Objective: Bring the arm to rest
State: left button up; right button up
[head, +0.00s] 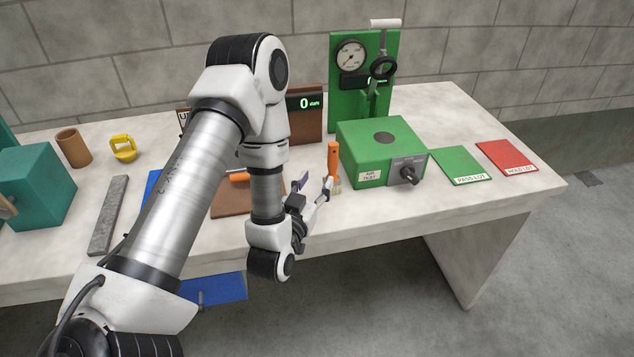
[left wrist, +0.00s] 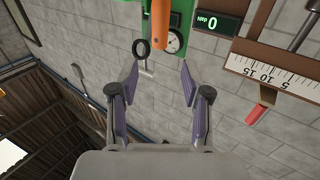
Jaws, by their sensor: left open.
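My left arm comes in from the left in the head view. It bends over the table's front edge. My left gripper (head: 315,188) is open, low over the front of the table, just left of the green box. In the left wrist view its two fingers (left wrist: 159,72) are spread apart with nothing between them. An orange-handled tool (head: 333,157) stands upright close to the fingertips; it also shows in the left wrist view (left wrist: 160,22), beyond the gap between the fingers. I cannot tell whether a finger touches it. My right gripper is not in view.
A green box with a knob (head: 375,160) stands to the right, before a green gauge stand (head: 341,105). Green (head: 461,166) and red (head: 506,158) mats lie farther right. A teal block (head: 40,185), brown cup (head: 73,148) and grey bar (head: 108,215) are at left.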

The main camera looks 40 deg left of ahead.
pick_arm(q)
jog(key=shift+f, duration=0.1)
jog(key=s+d+f+m+g+h, duration=0.1)
jog(key=f, duration=0.2)
jog(key=s+d+f+g+h, duration=0.1)
jog(key=d+f, duration=0.1)
jog(key=f, duration=0.1)
jog(key=s+d+f+m+h, duration=0.1)
jog(key=d+f, duration=0.1)
jog(key=f, duration=0.1)
jog(key=shift+d+f+m+g, duration=0.1)
jog(key=shift+d+m+g, duration=0.05)
jog(key=shift+m+g, duration=0.2)
jog(key=s+d+f+g+h, duration=0.2)
jog(key=s+d+f+g, duration=0.2)
jog(key=s+f+g, duration=0.7)
jog(key=s+f, duration=0.2)
jog(key=s, duration=0.2)
jog(key=s+d+f+g, duration=0.1)
jog(key=s+f+g, duration=0.2)
jog(key=s, duration=0.3)
jog(key=shift+s+d+f, duration=0.15)
jog(key=shift+d+f, duration=0.1)
jog(key=shift+f, duration=0.1)
